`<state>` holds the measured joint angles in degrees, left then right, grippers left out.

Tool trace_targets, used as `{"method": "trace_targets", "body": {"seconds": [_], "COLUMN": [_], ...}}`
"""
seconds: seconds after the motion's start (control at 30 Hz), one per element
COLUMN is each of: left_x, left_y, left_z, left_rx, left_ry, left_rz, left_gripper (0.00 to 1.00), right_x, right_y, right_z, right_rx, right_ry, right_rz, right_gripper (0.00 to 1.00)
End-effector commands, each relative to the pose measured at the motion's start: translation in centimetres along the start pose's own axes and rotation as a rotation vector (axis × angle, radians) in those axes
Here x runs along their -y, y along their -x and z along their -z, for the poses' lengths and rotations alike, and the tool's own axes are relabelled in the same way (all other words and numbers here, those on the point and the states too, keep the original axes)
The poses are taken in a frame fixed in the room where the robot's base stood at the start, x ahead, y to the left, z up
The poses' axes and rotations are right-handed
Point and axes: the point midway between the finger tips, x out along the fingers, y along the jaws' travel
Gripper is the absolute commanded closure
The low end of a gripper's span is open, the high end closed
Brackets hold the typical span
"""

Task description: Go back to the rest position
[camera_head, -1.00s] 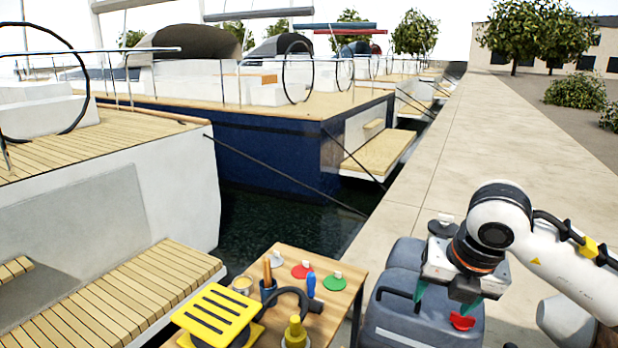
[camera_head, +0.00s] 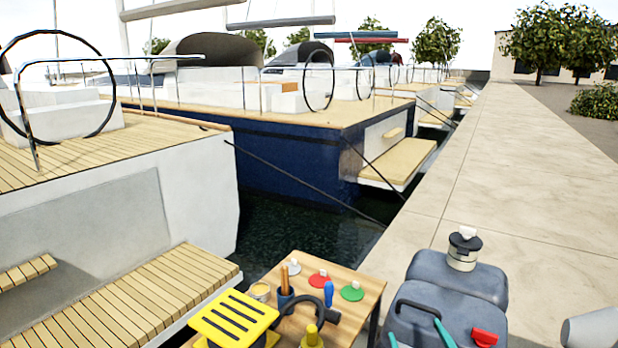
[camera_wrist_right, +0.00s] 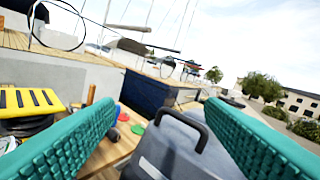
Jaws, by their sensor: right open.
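My right gripper (camera_head: 418,338) shows only as two green fingertips at the bottom edge of the head view, in front of the grey case with a handle (camera_head: 470,290). In the right wrist view the green fingers (camera_wrist_right: 161,108) are spread wide with nothing between them. The grey case (camera_wrist_right: 185,150) shows beyond the gap there. My left gripper is in neither view.
A wooden table (camera_head: 358,318) holds a yellow slotted block (camera_head: 235,317), a blue cup with brushes, and white, red and green discs. A black-and-white canister (camera_head: 463,250) stands on the grey case.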

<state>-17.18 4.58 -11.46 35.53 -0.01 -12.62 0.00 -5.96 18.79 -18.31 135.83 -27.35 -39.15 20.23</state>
Motion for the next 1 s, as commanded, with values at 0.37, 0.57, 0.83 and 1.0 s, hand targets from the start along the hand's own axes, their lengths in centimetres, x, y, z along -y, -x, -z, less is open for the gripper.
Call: {"method": "trace_targets", "body": {"seconds": [0.37, 0.57, 0.83, 1.0], "left_x": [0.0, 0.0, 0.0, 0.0], "left_y": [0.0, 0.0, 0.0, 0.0], "left_z": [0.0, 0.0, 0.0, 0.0], "left_rx": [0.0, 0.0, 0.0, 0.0], "left_ry": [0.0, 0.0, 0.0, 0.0], "left_rz": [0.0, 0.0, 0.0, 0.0], "left_gripper": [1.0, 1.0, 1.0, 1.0], "right_x": [-2.9, -4.7, -7.3, -9.2], "right_y": [14.1, 21.2, 22.3, 22.2], "right_z": [18.2, 21.1, 27.6, 33.6], "right_rx": [-0.927, -1.204, -1.316, -1.34], "right_ry": [-0.132, -0.165, -0.168, -0.165], "right_rz": [-0.105, -0.217, -0.269, -0.276], "right_gripper": [0.36, 0.36, 0.36, 0.36]}}
